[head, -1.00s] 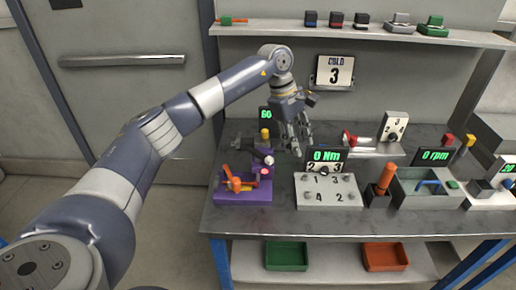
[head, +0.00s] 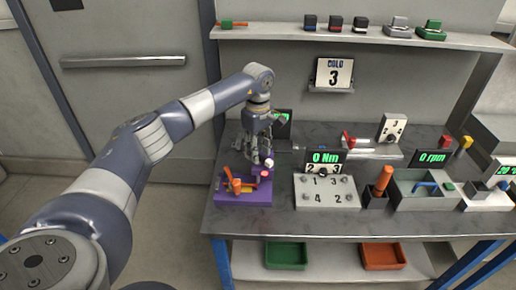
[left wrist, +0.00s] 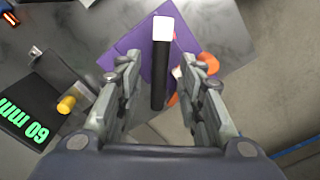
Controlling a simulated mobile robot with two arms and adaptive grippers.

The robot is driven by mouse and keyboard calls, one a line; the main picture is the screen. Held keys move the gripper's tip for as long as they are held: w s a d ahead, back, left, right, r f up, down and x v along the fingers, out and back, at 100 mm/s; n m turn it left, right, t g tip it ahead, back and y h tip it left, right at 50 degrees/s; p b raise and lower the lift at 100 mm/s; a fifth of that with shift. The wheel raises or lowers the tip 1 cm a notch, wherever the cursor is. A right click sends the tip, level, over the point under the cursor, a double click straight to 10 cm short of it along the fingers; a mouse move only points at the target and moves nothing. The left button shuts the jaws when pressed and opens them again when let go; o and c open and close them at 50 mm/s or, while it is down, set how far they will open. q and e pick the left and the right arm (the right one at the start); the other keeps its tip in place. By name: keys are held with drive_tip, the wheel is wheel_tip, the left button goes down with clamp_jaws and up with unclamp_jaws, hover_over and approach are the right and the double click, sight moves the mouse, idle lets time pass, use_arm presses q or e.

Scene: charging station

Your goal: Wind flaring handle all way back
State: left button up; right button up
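The flaring tool stands on a purple base (head: 232,199) at the bench's left end. An orange part (head: 236,186) lies across the base, and a white-tipped piece (head: 269,162) shows behind it. Which of these is the flaring handle I cannot tell for sure. My left gripper (head: 258,154) points down over the back of the tool. In the left wrist view my left gripper (left wrist: 166,78) has its fingers spread, with a black bar with a white end (left wrist: 160,60) showing between them. No contact with the bar is clear. My right gripper is not in view.
A display reading 60 mm (left wrist: 28,118) with a yellow knob (left wrist: 66,105) stands close beside the gripper. To the right are a 0 Nm box (head: 326,196), an orange-handled tool (head: 383,179) and a grey bin (head: 425,199). Open floor lies left of the bench.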

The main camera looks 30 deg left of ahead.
use_arm(q)
drive_tip(key=shift+f, duration=0.4)
clamp_jaws()
